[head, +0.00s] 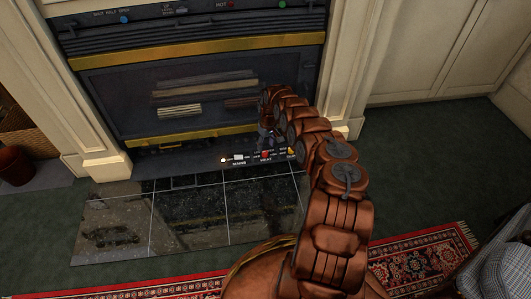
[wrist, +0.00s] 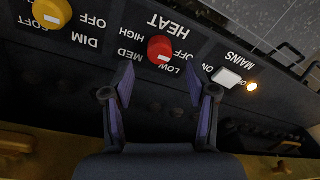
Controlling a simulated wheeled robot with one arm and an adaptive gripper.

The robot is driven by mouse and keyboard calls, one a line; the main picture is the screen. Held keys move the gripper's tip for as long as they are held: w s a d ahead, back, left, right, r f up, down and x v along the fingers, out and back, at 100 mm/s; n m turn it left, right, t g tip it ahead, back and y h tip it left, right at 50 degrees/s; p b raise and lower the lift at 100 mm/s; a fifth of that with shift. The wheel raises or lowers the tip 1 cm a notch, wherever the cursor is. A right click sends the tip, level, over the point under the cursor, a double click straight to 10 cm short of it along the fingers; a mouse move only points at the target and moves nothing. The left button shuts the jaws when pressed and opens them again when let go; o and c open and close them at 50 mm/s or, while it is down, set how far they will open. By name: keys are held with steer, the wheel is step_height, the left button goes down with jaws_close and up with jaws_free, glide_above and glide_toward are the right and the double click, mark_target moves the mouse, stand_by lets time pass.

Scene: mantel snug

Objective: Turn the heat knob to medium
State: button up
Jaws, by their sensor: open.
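The red heat knob (wrist: 160,49) sits on the dark control strip, upside down in the wrist view, with OFF, LOW, MED and HIGH printed around it. Its pale mark is at its lower side in that picture, near LOW; the exact setting is hard to tell. In the head view the knob (head: 266,154) is small at the fireplace's base. My gripper (wrist: 160,82) is open and empty. Its two fingertips are apart, to either side of and just short of the knob, not visibly touching it. In the head view my gripper (head: 267,138) is just above the strip, partly hidden by my arm.
A yellow DIM knob (wrist: 52,13) and a white MAINS switch (wrist: 228,78) with a lit lamp (wrist: 252,87) flank the heat knob. The fireplace's yellow lower bar (head: 190,136) is behind the strip. Black hearth tiles (head: 190,218) lie clear in front.

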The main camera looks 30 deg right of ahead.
mark_target(265, 152)
steer(key=shift+a+f+b, duration=0.15)
steer(key=shift+f+b, duration=0.55)
steer(key=shift+f, duration=1.55)
jaws_close()
